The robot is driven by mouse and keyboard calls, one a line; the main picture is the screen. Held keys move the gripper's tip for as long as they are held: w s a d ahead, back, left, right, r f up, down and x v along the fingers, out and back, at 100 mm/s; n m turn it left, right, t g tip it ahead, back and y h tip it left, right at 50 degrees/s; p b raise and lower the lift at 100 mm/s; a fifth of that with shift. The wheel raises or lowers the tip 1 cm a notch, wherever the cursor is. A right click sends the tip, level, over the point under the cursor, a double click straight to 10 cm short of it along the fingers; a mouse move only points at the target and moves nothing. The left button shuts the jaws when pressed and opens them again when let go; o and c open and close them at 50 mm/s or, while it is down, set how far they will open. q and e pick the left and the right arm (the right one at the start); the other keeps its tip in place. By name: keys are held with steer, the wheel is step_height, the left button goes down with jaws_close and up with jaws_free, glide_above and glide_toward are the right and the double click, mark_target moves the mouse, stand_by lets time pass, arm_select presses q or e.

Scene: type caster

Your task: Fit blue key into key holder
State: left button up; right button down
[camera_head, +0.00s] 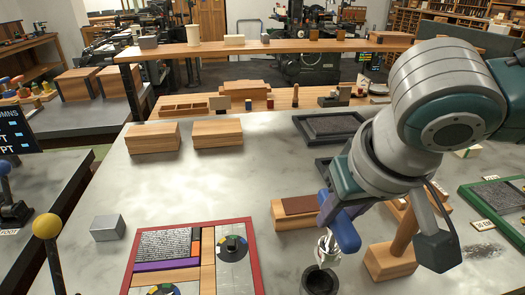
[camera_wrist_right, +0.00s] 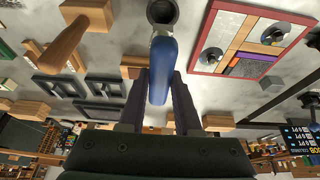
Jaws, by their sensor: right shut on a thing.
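The blue key (camera_head: 337,212) has a blue handle and a short silvery lower end, and it hangs slightly tilted. My right gripper (camera_head: 342,203) is shut on its handle; the fingers are largely hidden behind the wrist and handle in the head view. In the right wrist view the blue handle (camera_wrist_right: 158,72) lies between the two dark fingers (camera_wrist_right: 158,95). A dark round cup, which looks like the key holder (camera_head: 320,281), stands directly below the key's silvery end. I cannot tell whether that end is above the rim or just inside. My left gripper is out of view.
A wooden mallet (camera_head: 390,262) stands close right of the cup. A wooden block with a brown top (camera_head: 297,207) is behind it. A red-framed tray (camera_head: 256,262) lies to the left. A grey metal block (camera_head: 108,228) sits farther left. The marble top between is bare.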

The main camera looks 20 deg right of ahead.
mark_target(331, 245)
steer(key=shift+d+r, duration=0.1)
steer(key=shift+r+p, duration=0.1)
steer(key=shift+p, duration=0.25)
steer(key=shift+f, duration=0.2)
steer(key=shift+f+b, duration=1.7)
steer(key=shift+f, duration=1.15)
steer(key=shift+r+p, duration=0.1)
steer(key=shift+p, duration=0.25)
steer(key=shift+p, duration=0.5)
